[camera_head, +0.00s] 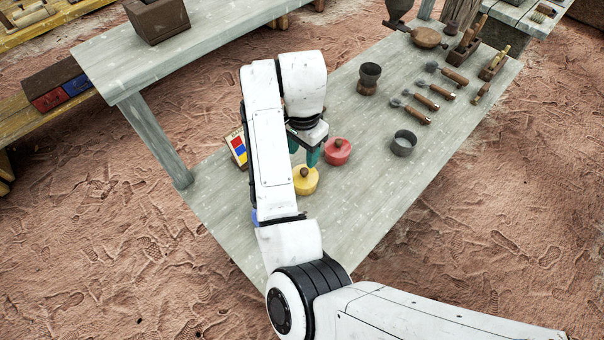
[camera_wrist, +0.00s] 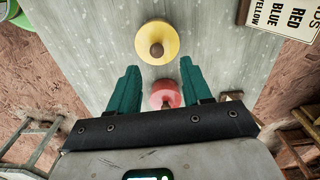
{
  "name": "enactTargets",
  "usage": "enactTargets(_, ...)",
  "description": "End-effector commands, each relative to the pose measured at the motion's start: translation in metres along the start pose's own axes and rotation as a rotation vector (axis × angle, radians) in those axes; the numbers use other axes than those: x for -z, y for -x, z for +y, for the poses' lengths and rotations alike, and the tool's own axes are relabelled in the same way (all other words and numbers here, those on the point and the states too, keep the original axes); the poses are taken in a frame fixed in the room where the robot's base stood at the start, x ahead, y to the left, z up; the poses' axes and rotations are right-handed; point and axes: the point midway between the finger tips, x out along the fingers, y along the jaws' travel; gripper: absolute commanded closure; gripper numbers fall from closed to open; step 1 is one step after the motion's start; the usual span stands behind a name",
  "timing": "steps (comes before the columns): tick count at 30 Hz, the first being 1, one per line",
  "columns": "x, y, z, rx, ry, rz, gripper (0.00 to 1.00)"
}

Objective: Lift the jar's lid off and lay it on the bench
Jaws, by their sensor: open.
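A yellow jar (camera_head: 306,184) and a red jar (camera_head: 338,155) stand on the pale grey bench (camera_head: 250,247), each with a lid of its own colour and a round brown knob. Two teal fingers of my gripper (camera_head: 304,152) hang close to both jars in the head view. In the wrist view my gripper (camera_wrist: 160,66) is open and empty. The yellow lid (camera_wrist: 170,38) shows beyond the fingertips there, and the red lid (camera_wrist: 165,104) shows between the fingers. The fingers' height above the lids is hard to judge.
A colour-word card (camera_head: 238,147) stands left of my arm; it also shows in the wrist view (camera_wrist: 283,18). A blue thing (camera_head: 254,216) is mostly hidden by my arm. A grey cup (camera_head: 403,144), a dark goblet (camera_head: 369,80) and several tools (camera_head: 427,101) stand or lie to the right.

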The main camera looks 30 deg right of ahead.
Motion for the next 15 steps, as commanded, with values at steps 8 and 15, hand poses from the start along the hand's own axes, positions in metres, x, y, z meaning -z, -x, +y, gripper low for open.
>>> enactTargets(8, -0.001, -0.027, 0.003, -0.001, 0.0, -0.001, 0.51)
enactTargets(15, -0.001, -0.058, 0.004, 0.001, 0.0, 0.0, 0.51)
